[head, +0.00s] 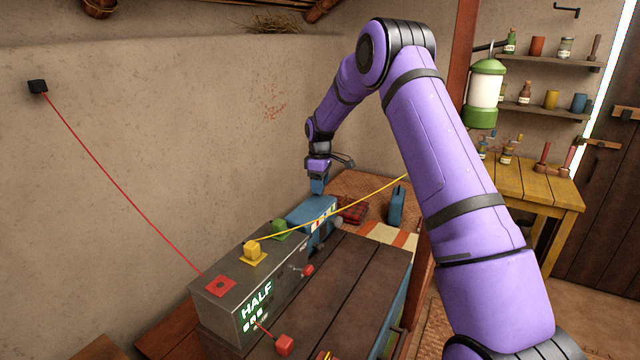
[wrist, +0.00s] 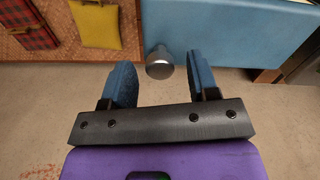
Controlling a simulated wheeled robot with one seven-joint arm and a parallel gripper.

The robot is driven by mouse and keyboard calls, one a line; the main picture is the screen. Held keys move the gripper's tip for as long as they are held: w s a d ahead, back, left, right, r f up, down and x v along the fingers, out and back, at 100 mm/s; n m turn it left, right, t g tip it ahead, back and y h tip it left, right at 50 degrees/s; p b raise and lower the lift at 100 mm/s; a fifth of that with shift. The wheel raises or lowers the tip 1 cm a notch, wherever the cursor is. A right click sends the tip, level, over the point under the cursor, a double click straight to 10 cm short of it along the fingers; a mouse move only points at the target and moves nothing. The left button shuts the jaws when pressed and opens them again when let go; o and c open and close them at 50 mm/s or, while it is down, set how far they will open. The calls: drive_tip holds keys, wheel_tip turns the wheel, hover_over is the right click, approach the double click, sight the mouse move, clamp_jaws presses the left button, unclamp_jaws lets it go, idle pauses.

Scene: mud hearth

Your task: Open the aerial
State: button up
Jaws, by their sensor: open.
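A blue box (head: 312,210), which looks like a radio, stands behind the grey control box by the wall. In the wrist view the blue body (wrist: 225,35) fills the upper right. A round silver tip (wrist: 159,64), seen nearly end-on, stands beside the blue body's left edge; it looks like the aerial's tip, and the rest of its length is hidden. My gripper (head: 318,187) is above the blue box, close to the wall. In the wrist view my gripper (wrist: 162,82) is open, with one blue finger on each side of the silver tip. I cannot tell whether either finger touches it.
A grey box (head: 270,290) with a lit "HALF" display carries red, yellow and green blocks. A red cord (head: 120,180) and a yellow cord (head: 345,210) run from it. A lantern (head: 485,92) hangs at right.

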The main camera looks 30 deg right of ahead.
clamp_jaws()
wheel_tip(320, 180, up, 12)
drive_tip(key=shift+f, duration=0.2)
drive_tip(key=shift+w, duration=0.1)
unclamp_jaws()
drive_tip(key=shift+r, duration=0.1)
wheel_tip(320, 180, up, 11)
drive_tip(key=shift+f, duration=0.2)
idle(0.3)
idle(0.4)
